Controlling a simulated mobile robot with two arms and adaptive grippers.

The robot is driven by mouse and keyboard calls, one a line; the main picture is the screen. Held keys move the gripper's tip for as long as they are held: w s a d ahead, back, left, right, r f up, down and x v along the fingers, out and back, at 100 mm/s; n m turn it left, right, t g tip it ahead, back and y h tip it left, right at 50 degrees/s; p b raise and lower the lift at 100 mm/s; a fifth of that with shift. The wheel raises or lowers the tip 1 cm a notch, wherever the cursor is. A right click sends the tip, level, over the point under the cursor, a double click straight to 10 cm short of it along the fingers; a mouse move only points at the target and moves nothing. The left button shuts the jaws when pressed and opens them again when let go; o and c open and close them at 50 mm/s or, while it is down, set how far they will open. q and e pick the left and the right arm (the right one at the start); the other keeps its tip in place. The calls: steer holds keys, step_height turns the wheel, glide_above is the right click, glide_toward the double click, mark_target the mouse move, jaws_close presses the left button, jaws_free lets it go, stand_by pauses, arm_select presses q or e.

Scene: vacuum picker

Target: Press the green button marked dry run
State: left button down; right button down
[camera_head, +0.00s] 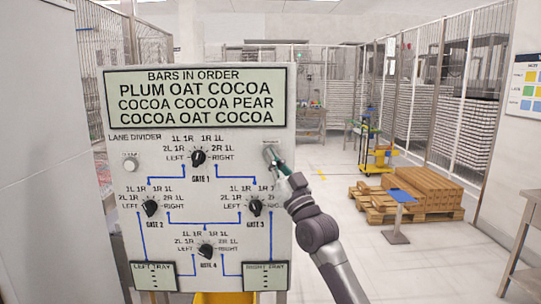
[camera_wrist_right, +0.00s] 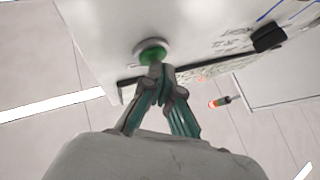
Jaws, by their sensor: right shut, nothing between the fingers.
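The control panel (camera_head: 121,218) stands upright in front of me in the head view. My right gripper (camera_head: 270,152) is at its upper right part, under the display, and covers the button there. In the right wrist view the green button (camera_wrist_right: 151,55) sits in a pale round collar on the panel face. The shut fingertips of my right gripper (camera_wrist_right: 156,70) are at the button's lower edge, touching it or very close; I cannot tell which. The button's marking is mostly hidden behind the gripper in the head view. My left gripper is not in view.
The panel carries a display (camera_head: 195,97), several black gate knobs such as the gate 1 knob (camera_head: 198,157), and a pale round knob (camera_head: 130,163) at left. A pallet with boxes (camera_head: 425,187) stands behind at right. Open floor lies right of the panel.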

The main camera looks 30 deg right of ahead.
stand_by(0.6)
steer(key=shift+s+a+p, duration=0.3)
steer(key=shift+s+a, duration=0.05)
steer(key=shift+s, duration=0.25)
steer(key=s+a, duration=0.1)
steer(key=s+p, duration=0.1)
steer(key=s+a+p, duration=0.1)
steer(key=s, duration=0.1)
steer(key=shift+s+a, duration=0.1)
steer(key=shift+a, duration=0.2)
steer(key=shift+f, duration=0.1)
stand_by(0.6)
